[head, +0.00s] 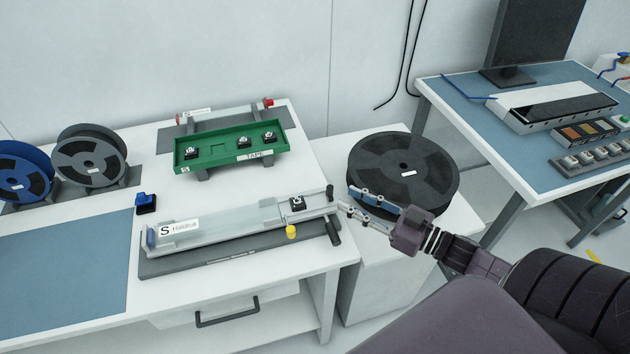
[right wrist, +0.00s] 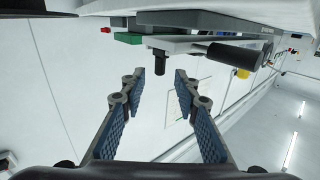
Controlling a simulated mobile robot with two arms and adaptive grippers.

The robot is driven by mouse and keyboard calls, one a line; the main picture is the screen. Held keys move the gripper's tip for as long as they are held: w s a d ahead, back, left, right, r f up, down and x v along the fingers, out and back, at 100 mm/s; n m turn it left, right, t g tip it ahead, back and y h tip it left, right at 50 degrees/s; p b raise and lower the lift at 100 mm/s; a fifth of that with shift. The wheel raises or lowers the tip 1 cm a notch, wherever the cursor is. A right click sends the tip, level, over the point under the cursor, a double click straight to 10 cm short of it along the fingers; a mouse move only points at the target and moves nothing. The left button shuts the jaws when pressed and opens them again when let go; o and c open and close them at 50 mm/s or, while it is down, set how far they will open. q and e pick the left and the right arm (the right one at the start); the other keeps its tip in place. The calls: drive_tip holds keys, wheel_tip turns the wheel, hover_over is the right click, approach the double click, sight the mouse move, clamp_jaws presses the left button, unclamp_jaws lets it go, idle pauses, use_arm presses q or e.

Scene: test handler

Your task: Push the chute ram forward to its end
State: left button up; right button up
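The clear-covered chute (head: 225,220) lies on a dark grey base on the white bench, with a blue piece at its left end. A small black part with a white mark (head: 297,203) sits in its open right section. A dark upright knob (head: 330,193), apparently the ram's, stands at the chute's right end; it also shows in the right wrist view (right wrist: 160,66). My right gripper (head: 344,199) is open and empty, just right of the knob. In the wrist view the knob appears beyond and between the fingertips, with no visible contact. My left gripper is out of view.
A black handle (head: 333,231) and a yellow knob (head: 291,232) stick out at the chute's near right side. A green tray (head: 215,148) with several parts stands behind. A large black reel (head: 403,165) lies close behind my right gripper.

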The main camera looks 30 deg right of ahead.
sight(330, 195)
drive_tip(key=x, duration=0.3)
drive_tip(key=shift+r+p, duration=0.3)
drive_tip(key=shift+p, duration=0.1)
drive_tip(key=shift+x, duration=1.25)
drive_tip(key=shift+w+a+f, duration=0.2)
drive_tip(key=shift+w+a, duration=0.05)
drive_tip(key=shift+w, duration=0.25)
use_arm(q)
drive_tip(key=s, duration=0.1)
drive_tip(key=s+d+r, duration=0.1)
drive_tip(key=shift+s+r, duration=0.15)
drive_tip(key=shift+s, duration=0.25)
use_arm(e)
clamp_jaws()
